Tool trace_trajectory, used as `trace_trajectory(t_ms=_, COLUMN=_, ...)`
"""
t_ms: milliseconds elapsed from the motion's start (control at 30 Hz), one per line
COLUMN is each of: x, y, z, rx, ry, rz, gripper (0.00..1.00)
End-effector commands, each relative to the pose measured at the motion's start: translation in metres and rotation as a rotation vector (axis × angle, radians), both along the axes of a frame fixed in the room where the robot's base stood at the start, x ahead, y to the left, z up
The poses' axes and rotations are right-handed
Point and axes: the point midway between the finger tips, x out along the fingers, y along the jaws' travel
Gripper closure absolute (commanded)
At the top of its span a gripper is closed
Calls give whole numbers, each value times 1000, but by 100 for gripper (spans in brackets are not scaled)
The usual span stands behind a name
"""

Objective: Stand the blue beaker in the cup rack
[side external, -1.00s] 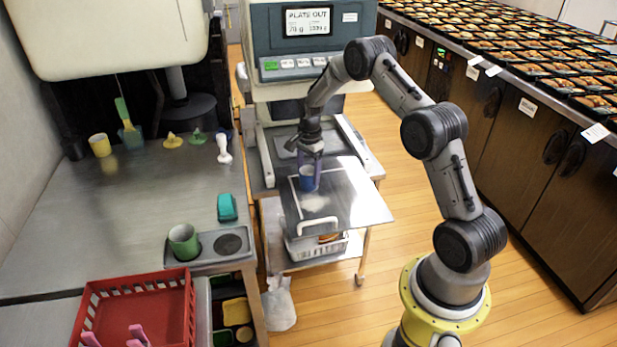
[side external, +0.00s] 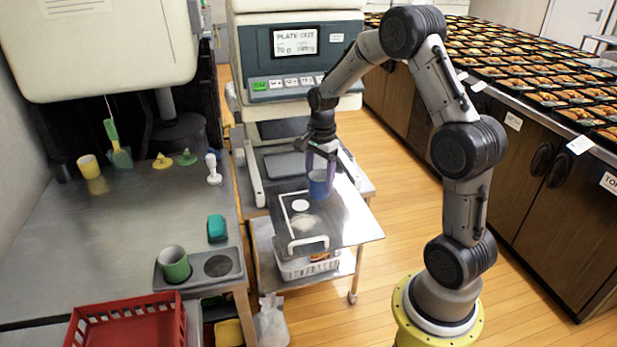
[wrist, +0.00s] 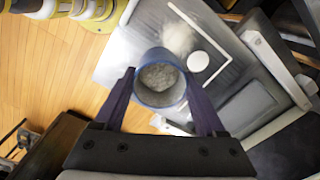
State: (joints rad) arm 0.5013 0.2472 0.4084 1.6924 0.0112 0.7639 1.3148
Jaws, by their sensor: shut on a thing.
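The blue beaker (side external: 318,184) is upright between the fingers of my gripper (side external: 321,160), which is shut on it. It appears held above the metal tray on the cart, beside a white disc (side external: 300,205). In the wrist view the beaker (wrist: 161,80) sits between both fingers (wrist: 161,100), its open mouth showing a speckled grey inside. The cup rack (side external: 198,253) is at the front right corner of the left counter. Its left well holds a green beaker (side external: 174,264); its right well (side external: 218,266) is empty.
A teal block (side external: 217,229) lies just behind the rack. A red crate (side external: 130,318) is in front. The machine with the display (side external: 295,60) rises behind the cart. A gap separates counter and cart.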

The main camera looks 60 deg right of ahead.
Motion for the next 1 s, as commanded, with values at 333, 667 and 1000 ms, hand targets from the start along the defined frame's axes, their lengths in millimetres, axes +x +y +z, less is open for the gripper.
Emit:
trace_trajectory(t_ms=333, x=-25, y=14, z=13, rx=0, ry=-1, rz=0, gripper=86)
trace_trajectory(t_ms=667, x=-34, y=18, z=13, rx=-1, ry=-1, rz=-132, gripper=86)
trace_trajectory(t_ms=1000, x=-25, y=99, z=42, rx=-1, ry=-4, rz=-241, gripper=86)
